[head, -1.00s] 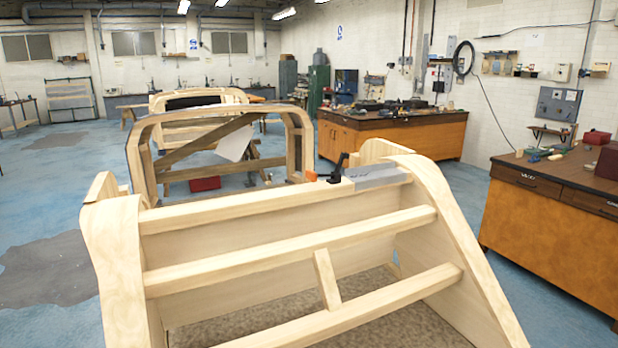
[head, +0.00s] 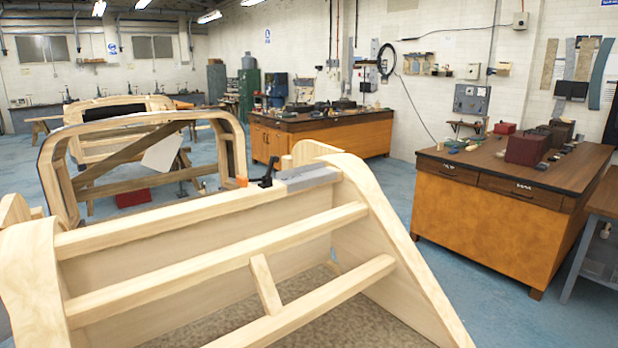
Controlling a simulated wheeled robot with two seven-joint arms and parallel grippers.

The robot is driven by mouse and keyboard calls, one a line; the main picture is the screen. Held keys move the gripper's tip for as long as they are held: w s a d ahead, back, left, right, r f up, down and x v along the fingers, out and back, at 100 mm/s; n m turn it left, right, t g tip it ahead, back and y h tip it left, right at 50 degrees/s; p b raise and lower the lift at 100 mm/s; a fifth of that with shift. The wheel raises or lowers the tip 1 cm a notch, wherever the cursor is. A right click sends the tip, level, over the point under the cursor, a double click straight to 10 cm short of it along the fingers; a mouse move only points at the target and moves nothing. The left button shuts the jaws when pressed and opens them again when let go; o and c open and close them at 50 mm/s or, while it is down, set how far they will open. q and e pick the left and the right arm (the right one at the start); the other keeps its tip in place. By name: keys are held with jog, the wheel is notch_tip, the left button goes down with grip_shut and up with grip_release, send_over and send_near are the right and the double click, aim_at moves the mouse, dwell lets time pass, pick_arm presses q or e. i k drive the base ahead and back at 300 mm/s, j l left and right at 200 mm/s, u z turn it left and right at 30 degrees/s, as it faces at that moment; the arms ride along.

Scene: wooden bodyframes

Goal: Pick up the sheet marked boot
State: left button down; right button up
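No sheet with a readable boot marking shows in the head view. A blank pale sheet (head: 163,152) leans in the wooden frame at the back left; I cannot make out any writing on it. Several strip-like sheets or templates (head: 583,62) hang on the white wall at the far right, too small to read. Neither of my grippers is in view.
A large wooden bodyframe (head: 210,212) fills the foreground, with a black clamp (head: 267,172) on its top rail. A workbench (head: 490,215) with a dark red box (head: 527,148) stands at right, another workbench (head: 320,135) behind. Blue floor (head: 400,190) is clear between them.

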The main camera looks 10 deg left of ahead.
aim_at(299, 174)
jog(key=i+l, duration=0.25)
jog(key=l, duration=0.15)
jog(key=i+l+u, duration=0.15)
jog(key=l, duration=0.3)
jog(key=i+l, duration=0.3)
jog(key=l, duration=0.15)
jog(key=i+l+u, duration=0.15)
jog(key=l, duration=0.3)
jog(key=i+l, duration=0.3)
jog(key=l, duration=0.15)
jog(key=i+l+u, duration=0.15)
jog(key=l, duration=0.3)
jog(key=i+l, duration=0.25)
jog(key=l, duration=0.25)
jog(key=i+l+u, duration=0.15)
jog(key=l, duration=0.35)
